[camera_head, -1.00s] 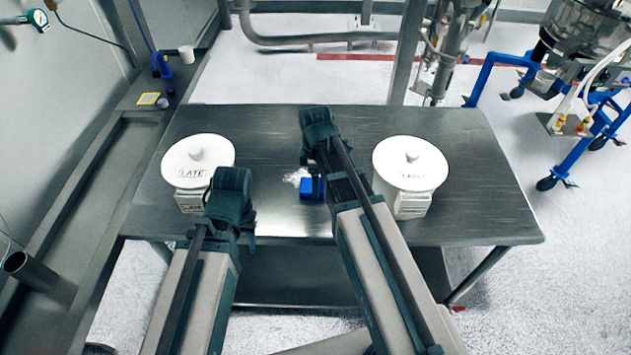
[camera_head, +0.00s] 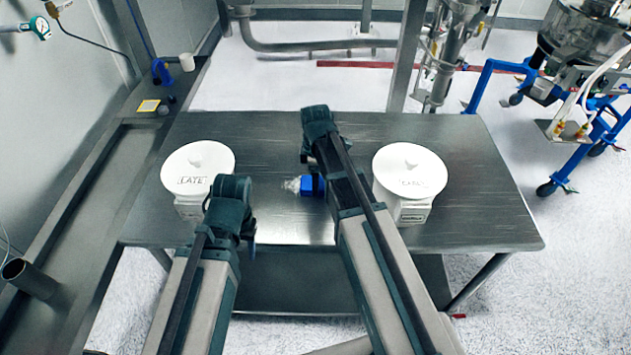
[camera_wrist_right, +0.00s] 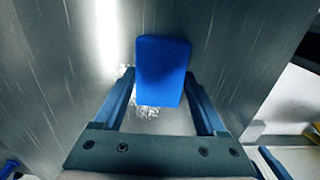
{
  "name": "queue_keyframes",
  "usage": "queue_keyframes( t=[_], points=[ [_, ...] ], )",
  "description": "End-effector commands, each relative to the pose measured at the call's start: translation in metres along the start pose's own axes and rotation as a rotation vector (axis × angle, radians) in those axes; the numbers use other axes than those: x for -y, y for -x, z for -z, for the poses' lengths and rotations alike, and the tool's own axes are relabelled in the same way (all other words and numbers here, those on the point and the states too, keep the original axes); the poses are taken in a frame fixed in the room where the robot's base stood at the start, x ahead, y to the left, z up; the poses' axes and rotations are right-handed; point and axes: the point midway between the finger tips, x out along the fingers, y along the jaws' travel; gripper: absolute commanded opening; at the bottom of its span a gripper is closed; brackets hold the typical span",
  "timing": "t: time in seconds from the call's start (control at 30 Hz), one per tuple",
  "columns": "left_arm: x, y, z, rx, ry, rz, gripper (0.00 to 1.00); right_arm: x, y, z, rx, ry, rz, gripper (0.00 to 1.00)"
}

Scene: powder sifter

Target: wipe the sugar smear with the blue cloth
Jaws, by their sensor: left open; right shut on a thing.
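The blue cloth (camera_head: 311,186) is a small block on the steel table (camera_head: 270,135), partly hidden by my right arm in the head view. My right gripper (camera_wrist_right: 160,88) is shut on the cloth (camera_wrist_right: 162,62), which sits between its fingers in the right wrist view. The sugar smear (camera_head: 291,185) is a pale, grainy patch just left of the cloth. In the right wrist view the smear (camera_wrist_right: 146,112) shows beside and below the cloth, which seems to overlap it. My left gripper (camera_head: 246,238) is open and empty, left of the smear and nearer the table's front.
A white lidded canister (camera_head: 197,168) with lettering stands on the left of the table. Another lidded canister (camera_head: 410,172) stands on the right, close to my right arm.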

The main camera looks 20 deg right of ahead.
Motion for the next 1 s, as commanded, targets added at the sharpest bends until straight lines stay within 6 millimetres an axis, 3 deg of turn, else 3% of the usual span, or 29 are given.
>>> queue_keyframes(
  t=[0.33,0.67,1.0],
  points=[
    [0.000,-0.003,0.000,0.000,0.000,0.000,0.50,-0.028,-0.003,0.001,0.000,-0.001,0.000,0.29],
    [0.000,-0.003,0.000,0.000,0.000,0.000,0.50,-0.034,-0.003,0.000,0.000,-0.001,-0.001,0.29],
    [0.000,-0.001,0.000,0.000,0.000,0.000,0.50,-0.060,-0.001,0.000,0.000,-0.001,-0.001,0.29]
  ],
)
